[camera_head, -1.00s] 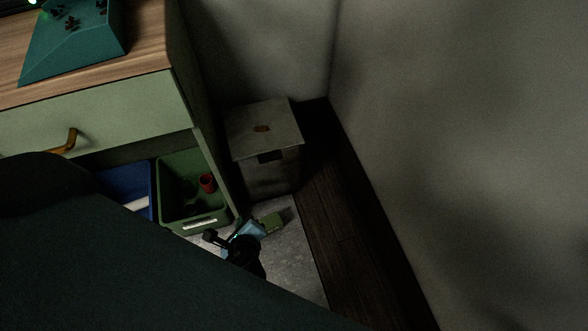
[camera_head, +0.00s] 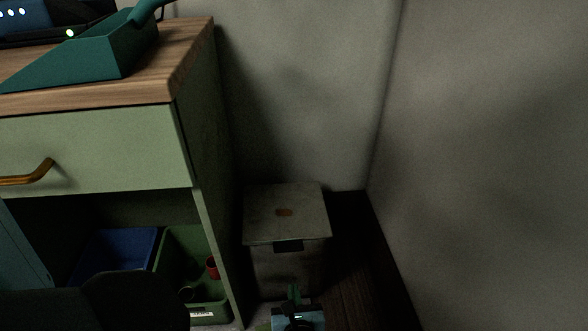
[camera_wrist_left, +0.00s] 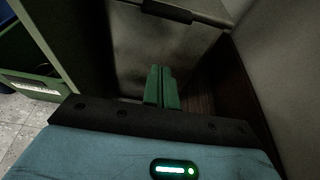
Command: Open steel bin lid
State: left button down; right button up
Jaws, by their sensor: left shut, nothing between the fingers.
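The steel bin (camera_head: 270,270) stands on the floor in the corner, between the green cabinet and the wall. Its flat grey lid (camera_head: 305,222) lies shut on top, with a brown mark and a dark handle (camera_head: 288,246) at its front edge. My left gripper (camera_head: 293,291) is low in front of the bin, below the handle, with its green fingers shut and empty. In the left wrist view the fingers (camera_wrist_left: 161,86) point at the bin's front (camera_wrist_left: 155,50), and the handle (camera_wrist_left: 167,11) is beyond them near the top edge. My right gripper is not in view.
The green cabinet (camera_head: 90,150) with a drawer stands close on the left. A blue bin (camera_head: 115,255) and a green bin (camera_head: 180,250) holding a red cup (camera_head: 212,267) sit in its lower space. A grey wall (camera_head: 490,170) closes off the right, past a dark floor strip.

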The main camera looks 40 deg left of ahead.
pick_arm(q)
jog(key=b+x, duration=0.4)
jog(key=x, duration=0.5)
jog(key=shift+w+a+r, duration=0.1)
jog(key=shift+r, duration=0.85)
jog(key=shift+w+a+r, duration=0.1)
jog(key=shift+r, duration=0.8)
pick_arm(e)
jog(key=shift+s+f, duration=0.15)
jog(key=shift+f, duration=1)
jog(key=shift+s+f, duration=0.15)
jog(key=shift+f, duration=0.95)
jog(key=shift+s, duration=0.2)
